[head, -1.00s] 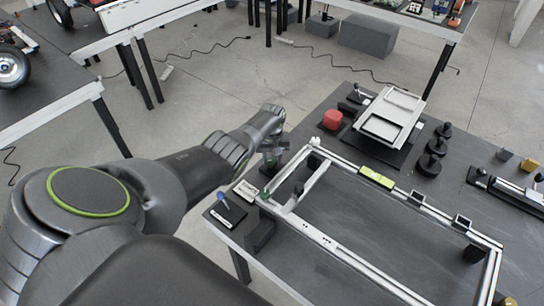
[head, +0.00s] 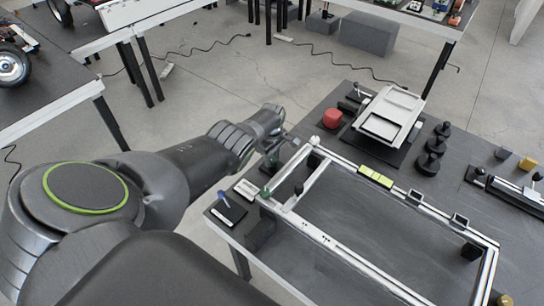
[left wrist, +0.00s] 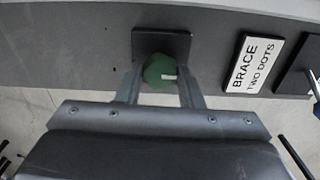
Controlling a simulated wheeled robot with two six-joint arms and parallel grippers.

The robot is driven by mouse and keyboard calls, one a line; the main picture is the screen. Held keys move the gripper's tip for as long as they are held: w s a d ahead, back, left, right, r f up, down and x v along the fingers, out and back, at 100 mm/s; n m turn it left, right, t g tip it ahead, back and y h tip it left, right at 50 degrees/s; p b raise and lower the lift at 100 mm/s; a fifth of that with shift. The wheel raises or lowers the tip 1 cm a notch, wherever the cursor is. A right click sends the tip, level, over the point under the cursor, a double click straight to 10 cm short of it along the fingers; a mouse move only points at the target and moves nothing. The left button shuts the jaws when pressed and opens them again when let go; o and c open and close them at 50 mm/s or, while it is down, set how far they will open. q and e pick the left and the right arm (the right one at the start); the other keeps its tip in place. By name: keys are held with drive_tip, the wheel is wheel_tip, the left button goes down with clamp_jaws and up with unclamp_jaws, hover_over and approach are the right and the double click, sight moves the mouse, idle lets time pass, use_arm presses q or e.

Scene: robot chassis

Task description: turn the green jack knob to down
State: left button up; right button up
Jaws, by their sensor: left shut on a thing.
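The green jack knob (left wrist: 158,68) shows in the left wrist view on a dark square base (left wrist: 178,42). A white mark on its face points to the right of that picture. My left gripper (left wrist: 160,88) is shut on the knob, with one finger on each side of it. In the head view my left gripper (head: 273,150) is at the table's left edge, over the knob's place. The knob is small and mostly hidden there. My right gripper is not in view.
A white label reading "BRACE TWO DOTS" (left wrist: 252,64) lies beside the knob. A blue-handled lever (head: 223,197) stands beyond it. The pale rectangular frame (head: 340,249) is close by on the dark table. A red knob (head: 332,118) stands behind.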

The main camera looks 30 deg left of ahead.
use_arm(q)
drive_tip(key=shift+n, duration=0.3)
drive_tip(key=o, duration=1)
drive_tip(key=shift+c, duration=0.2)
drive_tip(key=shift+r+p, duration=0.55)
drive_tip(key=shift+r, duration=0.05)
wheel_tip(320, 180, up, 8)
drive_tip(key=p, duration=0.5)
wheel_tip(320, 180, up, 7)
hover_over(272, 159)
drive_tip(key=shift+r, duration=0.65)
